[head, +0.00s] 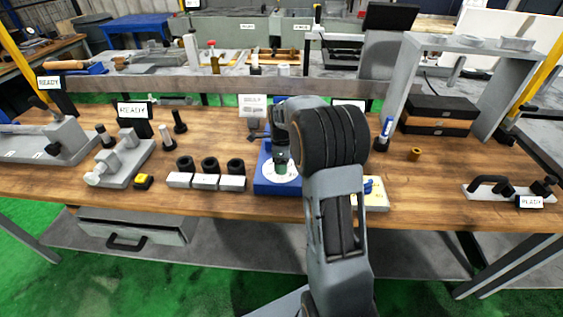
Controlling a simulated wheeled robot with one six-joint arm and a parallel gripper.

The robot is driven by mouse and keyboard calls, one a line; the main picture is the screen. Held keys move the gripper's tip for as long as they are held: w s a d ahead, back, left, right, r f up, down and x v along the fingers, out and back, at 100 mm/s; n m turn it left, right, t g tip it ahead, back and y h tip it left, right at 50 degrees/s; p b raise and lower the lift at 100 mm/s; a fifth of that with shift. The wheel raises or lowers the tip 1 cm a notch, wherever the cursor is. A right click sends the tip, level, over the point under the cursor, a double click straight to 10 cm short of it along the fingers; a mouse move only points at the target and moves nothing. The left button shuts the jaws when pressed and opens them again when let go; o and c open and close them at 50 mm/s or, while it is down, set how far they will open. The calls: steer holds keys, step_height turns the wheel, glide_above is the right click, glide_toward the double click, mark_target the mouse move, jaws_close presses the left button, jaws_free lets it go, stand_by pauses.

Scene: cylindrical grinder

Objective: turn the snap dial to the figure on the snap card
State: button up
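A blue block (276,187) stands on the wooden bench in the middle of the head view. Its top carries a white round dial plate (270,172) with a dark green knob (281,167); I take this for the snap dial. My gripper (279,147) is over the knob, mostly hidden by my own arm. I cannot tell whether it touches the knob or whether its fingers are open. A white card (252,101) stands behind the block; its print is too small to read surely. Part of another white card (348,103) shows behind my arm.
A grey fixture (121,163) is farther left. A yellow-edged plate (377,196) is right of my arm. The bench between it and the right fixture (507,191) is clear.

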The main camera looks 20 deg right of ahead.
steer(key=c, duration=0.7)
steer(key=shift+o, duration=0.2)
steer(key=n+p, duration=0.1)
steer(key=n, duration=0.4)
steer(key=shift+w+r, duration=0.1)
steer(key=shift+w, duration=0.05)
steer(key=n, duration=0.5)
steer(key=shift+w, duration=0.1)
steer(key=n+p, duration=0.1)
steer(key=n, duration=0.5)
steer(key=shift+w+n, duration=0.1)
steer(key=shift+n, duration=0.3)
steer(key=n, duration=0.7)
steer(key=shift+a, duration=0.2)
